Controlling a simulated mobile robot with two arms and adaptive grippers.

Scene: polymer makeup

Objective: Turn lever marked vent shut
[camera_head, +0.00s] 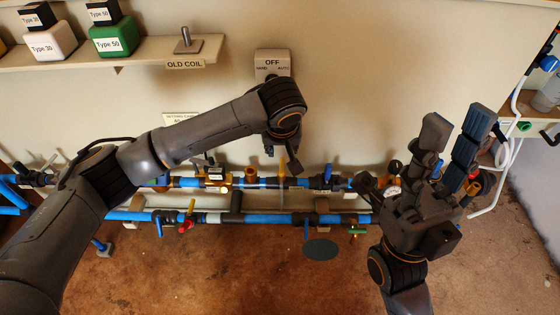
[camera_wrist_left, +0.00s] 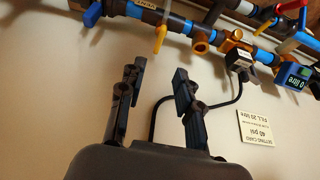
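A blue pipe run (camera_head: 340,183) along the wall carries several levers. A yellow lever (camera_head: 282,167) stands up from the upper pipe; it also shows in the left wrist view (camera_wrist_left: 160,38). A blue lever (camera_head: 327,172) is to its right. A small yellow label (camera_wrist_left: 147,5) is near the yellow lever, too small to read; I cannot tell which lever is marked vent. My left gripper (camera_head: 270,149) is just above the yellow lever in the head view; its fingers (camera_wrist_left: 156,76) are apart, empty and clear of the pipes. My right gripper (camera_head: 455,120) is open and empty at the right.
A lower pipe (camera_head: 265,219) has a red valve (camera_head: 186,226) and more levers. An OFF switch box (camera_head: 272,63) and a setting card (camera_head: 181,119) are on the wall. A shelf (camera_head: 150,55) holds containers at upper left. A litre display (camera_wrist_left: 297,78) sits by the pipes.

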